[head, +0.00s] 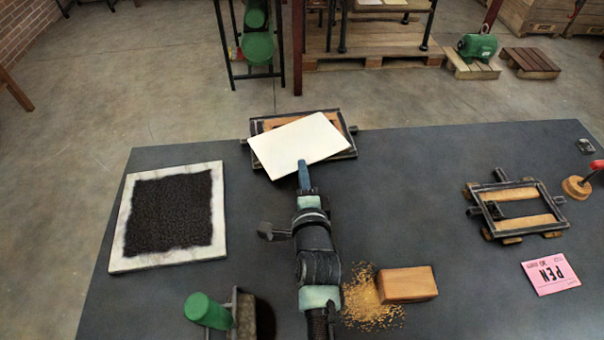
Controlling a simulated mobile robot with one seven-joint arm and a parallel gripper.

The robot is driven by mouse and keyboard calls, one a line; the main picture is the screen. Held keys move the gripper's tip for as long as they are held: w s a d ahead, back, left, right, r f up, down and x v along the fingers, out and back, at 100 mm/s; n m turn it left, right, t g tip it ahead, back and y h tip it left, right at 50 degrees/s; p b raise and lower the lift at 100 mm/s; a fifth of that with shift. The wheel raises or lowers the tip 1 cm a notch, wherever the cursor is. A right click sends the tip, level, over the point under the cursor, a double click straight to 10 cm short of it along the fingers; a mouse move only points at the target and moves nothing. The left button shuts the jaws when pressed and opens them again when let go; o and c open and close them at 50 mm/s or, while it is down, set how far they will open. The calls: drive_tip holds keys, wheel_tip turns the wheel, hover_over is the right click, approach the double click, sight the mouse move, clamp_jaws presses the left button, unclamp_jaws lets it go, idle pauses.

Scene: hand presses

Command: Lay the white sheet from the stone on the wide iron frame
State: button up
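The white sheet (298,143) is over the wide iron frame (347,146) at the table's far edge. The sheet hides most of the frame's middle.
A smaller iron frame (522,212) with wooden bars lies at the right, near a pink card (551,274) and a red-handled stamp (577,187). A wooden block (408,284) with sawdust and a green-handled tool (208,311) are near the front. The table between the frames is clear.

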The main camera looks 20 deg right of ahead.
drive_tip(key=shift+w, duration=0.1)
drive_tip(key=shift+c, duration=0.2)
clamp_jaws()
idle(0.4)
wheel_tip(320, 180, up, 3)
drive_tip(key=p, duration=0.3)
drive_tip(key=shift+f, duration=0.3)
drive_tip(key=r+p+v, duration=0.2)
drive_tip(key=p+v, duration=1.2)
drive_tip(key=shift+r, duration=0.25)
